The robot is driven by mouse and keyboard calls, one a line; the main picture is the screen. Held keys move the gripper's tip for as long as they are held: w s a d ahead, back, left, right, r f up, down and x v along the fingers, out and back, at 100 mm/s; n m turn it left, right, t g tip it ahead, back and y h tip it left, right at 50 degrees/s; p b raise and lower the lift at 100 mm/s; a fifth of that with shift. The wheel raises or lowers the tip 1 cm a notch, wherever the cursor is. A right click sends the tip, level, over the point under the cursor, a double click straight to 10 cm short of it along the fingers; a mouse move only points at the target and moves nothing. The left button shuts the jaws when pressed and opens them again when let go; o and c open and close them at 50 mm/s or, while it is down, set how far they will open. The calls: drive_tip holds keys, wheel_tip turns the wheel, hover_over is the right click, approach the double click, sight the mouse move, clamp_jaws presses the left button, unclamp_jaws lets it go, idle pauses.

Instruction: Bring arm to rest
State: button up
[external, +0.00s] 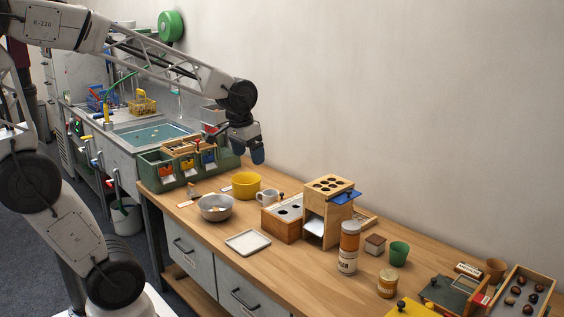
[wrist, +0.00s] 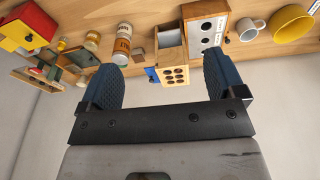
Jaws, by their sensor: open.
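My gripper (external: 251,156) hangs in the air above the back of the wooden workbench (external: 290,263), near the wall, in the external view. Its fingertips point down. In the wrist view my gripper (wrist: 166,68) shows two blue ridged fingers spread wide apart with nothing between them. The bench objects show beyond the fingers there, apart from them. A wooden box with round holes on top (external: 329,185) stands on the bench to the right of my gripper, and it also shows between the fingertips in the wrist view (wrist: 174,66).
Near my gripper are a yellow bowl (external: 246,186), a white mug (external: 267,196), a metal bowl (external: 215,208) and a green bin rack (external: 158,172). A tall jar (external: 348,248), a green cup (external: 399,253) and a chestnut tray (external: 522,296) stand at right. The air around my gripper is clear.

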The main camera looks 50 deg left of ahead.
drive_tip(key=s+a, duration=0.2)
drive_tip(key=s, duration=0.5)
drive_tip(key=s+a+f, duration=0.1)
drive_tip(key=s+a, duration=0.1)
drive_tip(key=s, duration=0.5)
drive_tip(key=shift+s+f, duration=0.25)
idle(0.5)
